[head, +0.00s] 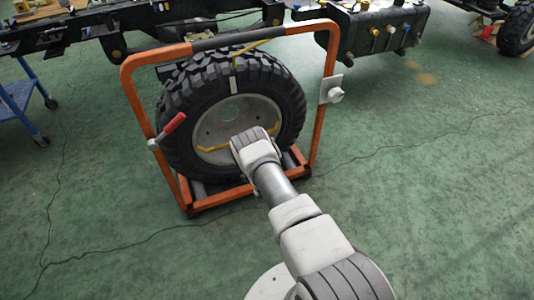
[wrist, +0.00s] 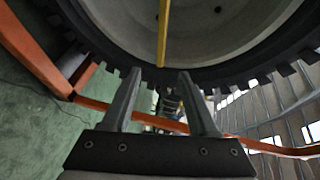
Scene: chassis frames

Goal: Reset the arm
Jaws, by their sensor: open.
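My gripper (wrist: 158,100) shows in the wrist view with its two fingers apart and nothing between them. It is close in front of the large black tire (wrist: 222,72), below its grey wheel disc (wrist: 215,30). In the head view my arm reaches from the bottom right up to the wheel (head: 285,100), and the fingers are hidden behind the arm's end. A thin yellow bar (wrist: 163,30) crosses the disc just beyond the fingertips; whether they touch it I cannot tell.
The wheel stands in an orange tubular frame (head: 137,105) with a red-handled clamp (head: 172,125) at its left. A black chassis (head: 385,30) runs behind. A blue stand (head: 20,95) is at the left. Green floor (head: 430,190) is open at the right, with thin dark lines across it.

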